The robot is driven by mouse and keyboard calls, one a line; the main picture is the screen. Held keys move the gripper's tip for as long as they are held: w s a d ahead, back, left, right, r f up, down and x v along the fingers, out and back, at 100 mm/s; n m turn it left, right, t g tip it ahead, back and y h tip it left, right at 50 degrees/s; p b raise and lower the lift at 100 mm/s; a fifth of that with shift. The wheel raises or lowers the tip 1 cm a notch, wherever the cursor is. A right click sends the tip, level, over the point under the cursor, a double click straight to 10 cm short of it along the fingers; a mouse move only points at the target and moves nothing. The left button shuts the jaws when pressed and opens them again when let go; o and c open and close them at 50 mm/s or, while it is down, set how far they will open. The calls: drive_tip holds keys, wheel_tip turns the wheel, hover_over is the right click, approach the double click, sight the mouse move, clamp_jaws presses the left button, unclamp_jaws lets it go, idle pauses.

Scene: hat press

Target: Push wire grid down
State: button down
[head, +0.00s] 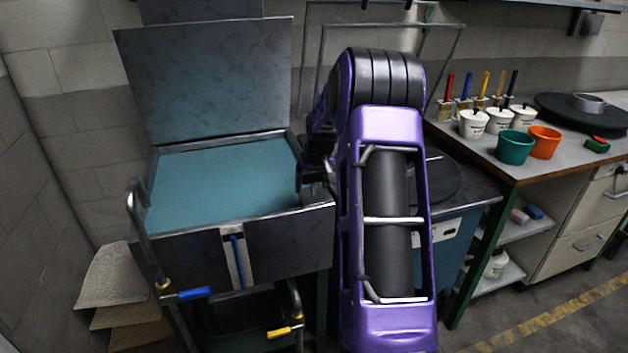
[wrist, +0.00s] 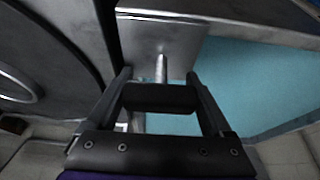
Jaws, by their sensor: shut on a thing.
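A thin upright metal wire frame (head: 458,48), which looks like the wire grid, stands behind my arm in the head view. My arm hides part of it. The press box (head: 285,240) is at left with its lid (head: 205,80) raised and a teal inside. My gripper (wrist: 160,88) is at the right edge of the box; my arm mostly hides it in the head view. In the wrist view its two fingers are apart, with a dark block (wrist: 160,98) between them. A silver rod (wrist: 161,68) runs from near the block to a grey metal plate. I cannot tell whether these belong to the grid.
A bench (head: 480,160) at right holds white pots, a green pot (head: 515,147), an orange pot (head: 545,141) and brushes. A round dark plate (head: 440,182) lies right of my arm. Blue (head: 190,294) and yellow (head: 285,332) handles stick out at the box front.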

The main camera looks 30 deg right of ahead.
drive_tip(key=shift+s+f, duration=0.15)
drive_tip(key=shift+f, duration=0.2)
unclamp_jaws()
drive_tip(key=shift+r, duration=0.1)
drive_tip(key=shift+r, duration=0.55)
drive_tip(key=p+v, duration=0.2)
drive_tip(key=v, duration=1.4)
drive_tip(key=shift+s+r, duration=0.1)
